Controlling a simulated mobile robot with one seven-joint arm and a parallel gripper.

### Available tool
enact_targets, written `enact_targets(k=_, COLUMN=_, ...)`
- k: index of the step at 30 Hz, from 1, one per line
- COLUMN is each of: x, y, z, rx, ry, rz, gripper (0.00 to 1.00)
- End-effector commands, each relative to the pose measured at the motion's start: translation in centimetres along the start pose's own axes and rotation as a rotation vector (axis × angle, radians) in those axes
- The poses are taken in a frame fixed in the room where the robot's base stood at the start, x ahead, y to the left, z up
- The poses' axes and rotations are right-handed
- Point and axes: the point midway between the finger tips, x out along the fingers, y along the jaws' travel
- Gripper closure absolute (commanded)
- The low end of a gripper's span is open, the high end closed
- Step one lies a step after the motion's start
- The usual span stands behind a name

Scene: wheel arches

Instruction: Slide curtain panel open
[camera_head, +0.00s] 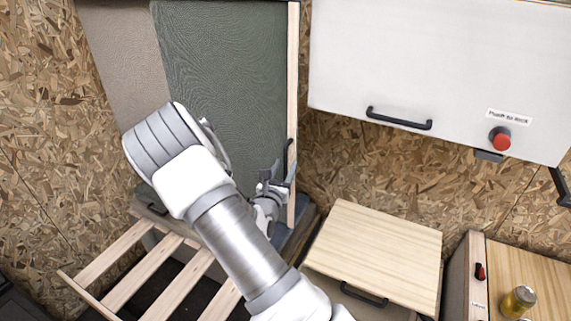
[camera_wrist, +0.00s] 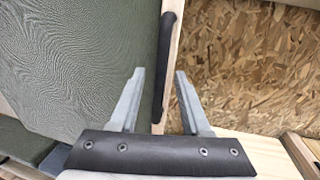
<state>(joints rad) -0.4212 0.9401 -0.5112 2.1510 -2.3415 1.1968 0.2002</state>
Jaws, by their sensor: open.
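The curtain panel is a dark green textured panel (camera_head: 225,80) with a pale wooden strip (camera_head: 293,70) down its right edge. It also fills the left of the wrist view (camera_wrist: 75,60). A black upright handle (camera_head: 290,155) is on the strip; in the wrist view the handle (camera_wrist: 167,60) runs between my two fingers. My gripper (camera_wrist: 160,73) is open, with one finger on each side of the handle in the picture. Whether the fingers reach around it in depth or touch it, I cannot tell. In the head view my gripper (camera_head: 281,180) is at the handle's lower end, which it partly hides.
A grey-beige panel (camera_head: 120,50) is left of the green one. A white cabinet (camera_head: 430,70) with a black handle and red button hangs at right. A wooden-topped unit (camera_head: 380,250) stands below it. A slatted wooden frame (camera_head: 130,285) lies lower left.

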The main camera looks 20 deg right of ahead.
Motion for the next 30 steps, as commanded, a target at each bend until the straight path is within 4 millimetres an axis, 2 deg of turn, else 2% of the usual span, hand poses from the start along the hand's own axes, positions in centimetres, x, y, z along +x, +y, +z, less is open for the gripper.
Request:
enact_targets(k=4, x=0.99, y=-0.05, z=0.02, rx=-0.001, ry=0.0, rz=0.0, gripper=0.53)
enact_targets(k=12, x=1.14, y=-0.02, z=0.01, rx=-0.001, ry=0.0, rz=0.0, gripper=0.53)
enact_targets(k=13, x=1.14, y=-0.02, z=0.01, rx=-0.001, ry=0.0, rz=0.0, gripper=0.55)
enact_targets(k=18, x=1.12, y=-0.01, z=0.0, rx=-0.001, ry=0.0, rz=0.0, gripper=0.85)
enact_targets(k=21, x=1.11, y=-0.02, z=0.0, rx=0.0, ry=0.0, rz=0.0, gripper=1.0)
enact_targets(k=30, x=1.1, y=-0.02, z=0.0, rx=0.0, ry=0.0, rz=0.0, gripper=1.0)
